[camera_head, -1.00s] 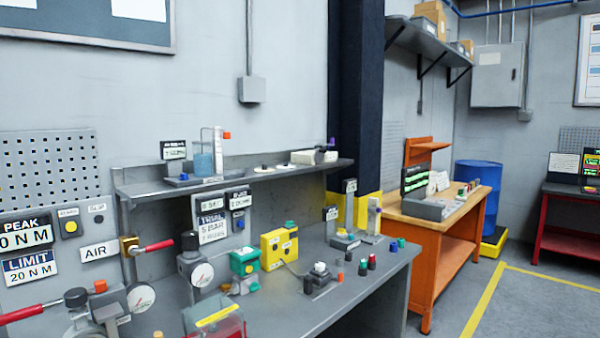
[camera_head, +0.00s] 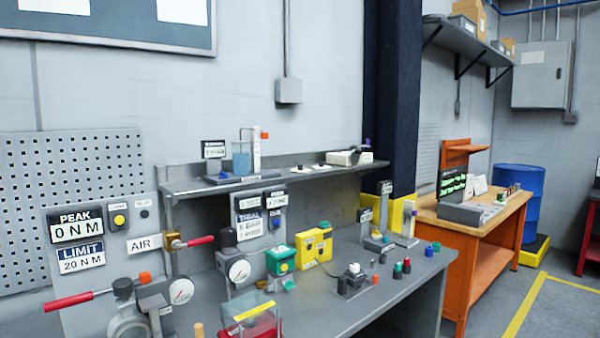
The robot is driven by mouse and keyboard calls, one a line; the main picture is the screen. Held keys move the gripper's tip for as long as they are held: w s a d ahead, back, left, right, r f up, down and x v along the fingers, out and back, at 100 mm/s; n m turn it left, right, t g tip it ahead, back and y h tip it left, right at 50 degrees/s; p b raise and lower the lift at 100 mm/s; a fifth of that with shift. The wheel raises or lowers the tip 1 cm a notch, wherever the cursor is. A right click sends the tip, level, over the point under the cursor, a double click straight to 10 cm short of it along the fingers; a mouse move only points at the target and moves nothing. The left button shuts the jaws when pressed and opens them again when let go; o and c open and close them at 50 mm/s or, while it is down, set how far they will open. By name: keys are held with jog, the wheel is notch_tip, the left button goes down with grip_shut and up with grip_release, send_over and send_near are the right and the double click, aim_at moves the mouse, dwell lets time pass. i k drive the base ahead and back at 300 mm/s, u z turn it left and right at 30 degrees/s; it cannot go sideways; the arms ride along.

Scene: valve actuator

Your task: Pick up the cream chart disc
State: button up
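My gripper is not in view.
The grey shelf (camera_head: 195,188) also holds a beaker of blue liquid (camera_head: 241,160). Below, the grey bench (camera_head: 385,297) carries gauges, a green box (camera_head: 281,261), a yellow box (camera_head: 314,246) and small coloured caps.

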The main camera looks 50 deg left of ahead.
aim_at(300, 169)
jog(key=u, duration=0.25)
jog(key=i, duration=1.35)
jog(key=u, duration=0.4)
jog(key=i, duration=0.75)
jog(key=u, duration=0.55)
jog(key=i, duration=0.75)
jog(key=u, duration=0.8)
jog(key=i, duration=0.55)
jog(key=u, duration=0.75)
jog(key=i, duration=0.5)
jog(key=u, duration=0.3)
